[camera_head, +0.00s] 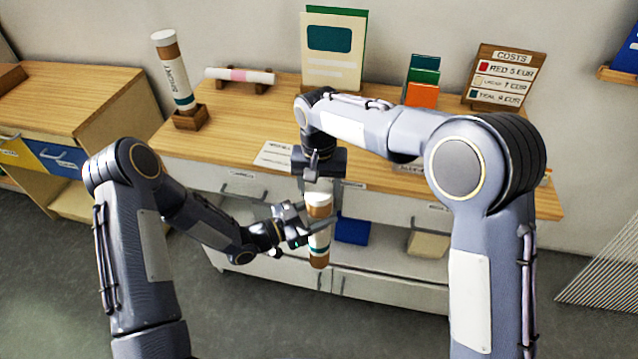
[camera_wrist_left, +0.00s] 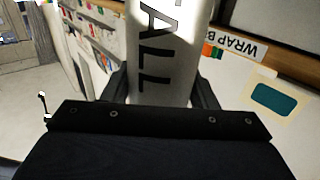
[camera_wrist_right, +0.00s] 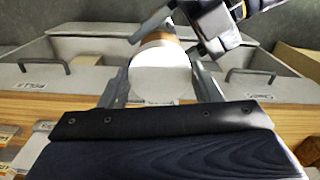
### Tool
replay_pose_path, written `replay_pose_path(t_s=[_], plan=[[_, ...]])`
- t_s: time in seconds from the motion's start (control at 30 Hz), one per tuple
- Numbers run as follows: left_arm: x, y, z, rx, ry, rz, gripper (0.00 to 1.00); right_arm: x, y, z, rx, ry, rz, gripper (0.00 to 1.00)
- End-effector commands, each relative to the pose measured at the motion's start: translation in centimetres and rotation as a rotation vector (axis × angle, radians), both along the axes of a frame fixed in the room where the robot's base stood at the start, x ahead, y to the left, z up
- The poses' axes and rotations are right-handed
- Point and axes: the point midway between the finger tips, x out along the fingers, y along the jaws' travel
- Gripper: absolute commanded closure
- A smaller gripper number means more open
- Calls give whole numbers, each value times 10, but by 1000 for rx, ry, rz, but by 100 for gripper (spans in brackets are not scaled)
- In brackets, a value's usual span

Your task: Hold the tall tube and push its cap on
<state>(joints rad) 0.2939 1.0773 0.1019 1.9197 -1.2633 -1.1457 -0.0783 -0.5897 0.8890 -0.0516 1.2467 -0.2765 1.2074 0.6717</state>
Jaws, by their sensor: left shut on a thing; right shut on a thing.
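The tall tube (camera_head: 319,248) is brown and white with a teal band and hangs upright in front of the table. My left gripper (camera_head: 318,226) is shut around its middle. In the left wrist view, the tube (camera_wrist_left: 162,60) shows the letters "ALL" between the fingers. The white cap (camera_head: 318,198) is at the tube's top end. My right gripper (camera_head: 319,190) points down from above and is shut on the cap. In the right wrist view, the cap's round white face (camera_wrist_right: 160,80) lies between the fingers, with brown tube behind it. Whether the cap is fully seated cannot be told.
A second capped tube (camera_head: 173,75) leans in a wooden holder (camera_head: 190,118) at the table's left. A sign board (camera_head: 333,60), small cards (camera_head: 423,80) and a price board (camera_head: 503,76) stand at the back. Drawers are below.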

Motion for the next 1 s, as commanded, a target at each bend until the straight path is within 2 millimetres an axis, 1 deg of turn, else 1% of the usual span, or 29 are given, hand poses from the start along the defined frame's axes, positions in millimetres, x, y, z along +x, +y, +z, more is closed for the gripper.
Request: replay_pose_path(t_s=[0.17,0.2,0.37,0.63,0.73,0.87,1.0], plan=[[0,0,0,-1,-1,0,88,0,0,-4,0,0,0,63],[0,0,1,-1,-1,0,88,0,0,-4,0,0,0,38],[0,0,1,-2,-1,0,88,0,0,-4,0,0,0,17],[0,0,1,-1,-1,0,88,0,0,-3,0,0,0,16],[0,0,1,-1,-1,0,88,0,0,3,1,-2,0,16],[0,0,1,-1,-1,0,88,1,1,22,3,-4,0,16],[0,0,1,-1,-1,0,88,1,1,53,3,-5,0,16]])
